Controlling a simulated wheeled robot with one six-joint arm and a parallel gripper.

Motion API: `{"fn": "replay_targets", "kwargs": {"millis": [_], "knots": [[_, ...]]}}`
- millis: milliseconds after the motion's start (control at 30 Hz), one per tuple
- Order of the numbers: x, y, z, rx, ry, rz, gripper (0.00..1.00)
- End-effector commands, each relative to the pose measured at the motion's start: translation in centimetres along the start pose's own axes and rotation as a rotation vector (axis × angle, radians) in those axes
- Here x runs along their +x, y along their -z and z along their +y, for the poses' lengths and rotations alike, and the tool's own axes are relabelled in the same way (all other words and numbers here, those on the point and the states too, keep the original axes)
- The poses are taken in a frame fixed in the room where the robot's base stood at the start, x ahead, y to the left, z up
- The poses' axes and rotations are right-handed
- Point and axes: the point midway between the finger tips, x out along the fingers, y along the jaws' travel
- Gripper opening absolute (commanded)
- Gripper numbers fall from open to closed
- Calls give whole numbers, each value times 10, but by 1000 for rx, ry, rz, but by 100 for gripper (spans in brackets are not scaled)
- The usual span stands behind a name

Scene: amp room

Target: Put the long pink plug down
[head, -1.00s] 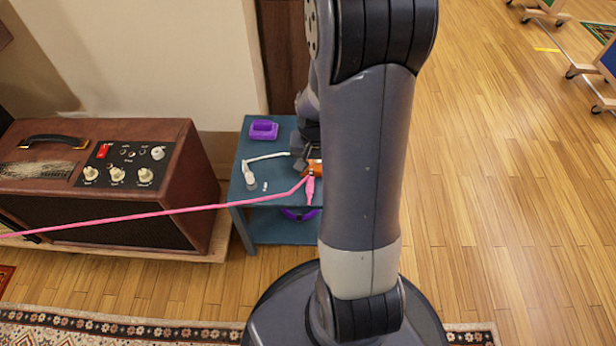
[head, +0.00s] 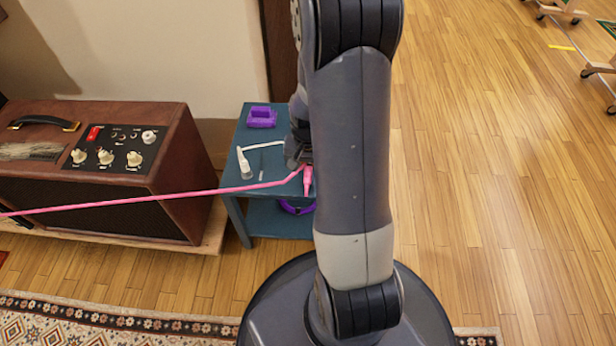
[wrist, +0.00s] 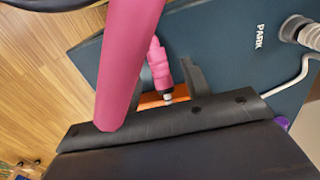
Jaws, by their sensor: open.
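The pink plug (head: 307,182) lies at the front edge of the blue table (head: 240,178), its pink cable (head: 150,198) running off to the left. My gripper (head: 301,158) is at the table beside the plug, partly hidden by my arm. The wrist view shows the pink plug (wrist: 160,68) with its metal tip near a grey finger (wrist: 190,76). The jaws are open. The thick pink cable crosses close to the wrist camera and hides part of the jaws. I cannot tell whether a finger still touches the plug.
A purple block (head: 261,117) and a white cable with a white plug (head: 244,165) are on the table. A purple ring (head: 296,208) is on the lower shelf. A brown amplifier (head: 110,165) stands to the left. An orange piece (wrist: 150,99) shows beneath the gripper.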

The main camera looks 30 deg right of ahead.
Motion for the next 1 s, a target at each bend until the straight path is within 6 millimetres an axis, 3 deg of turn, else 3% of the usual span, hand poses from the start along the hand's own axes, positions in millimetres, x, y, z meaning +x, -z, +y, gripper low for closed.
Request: {"fn": "replay_targets", "kwargs": {"millis": [33, 100, 367, 900, 1000], "knots": [[14, -1, 0, 0, -1, -3, 45], [21, 0, 0, 0, -1, -2, 45], [21, 0, 0, 0, 0, 0, 45], [21, 0, 0, -1, 0, 0, 0], [21, 0, 0, -1, 0, 0, 0]]}}
